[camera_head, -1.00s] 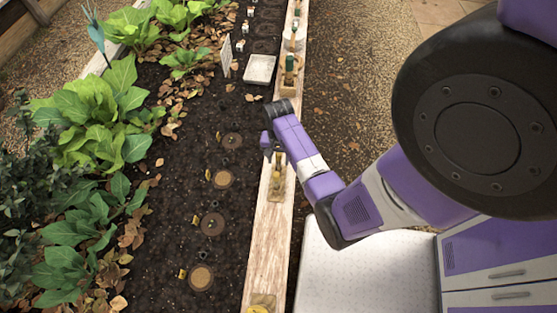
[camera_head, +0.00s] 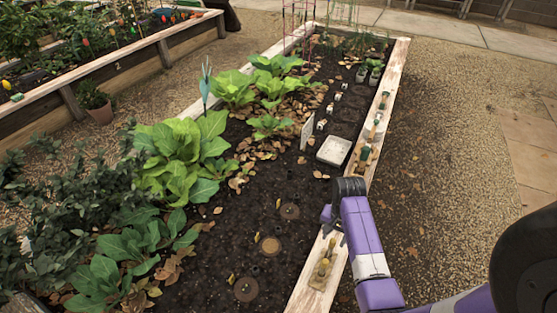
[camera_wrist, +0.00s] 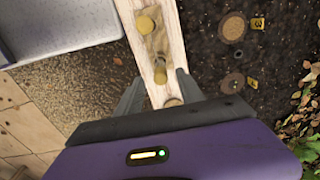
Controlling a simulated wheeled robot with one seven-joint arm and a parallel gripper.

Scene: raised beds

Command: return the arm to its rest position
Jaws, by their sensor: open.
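My gripper (camera_wrist: 158,92) is open in the wrist view, its two dark fingers apart with nothing between them. Below it lies the wooden edge board (camera_wrist: 172,22) of the raised bed. In the head view my purple arm reaches in from the lower right, and my gripper (camera_head: 328,220) hangs over the same board (camera_head: 306,297). The fingertips are small and partly hidden there by the wrist.
Round discs (camera_head: 271,245) lie in the soil, with a white tray (camera_head: 333,151) farther back. Leafy plants (camera_head: 180,165) fill the bed's left side. The gravel path (camera_head: 430,150) on the right is clear.

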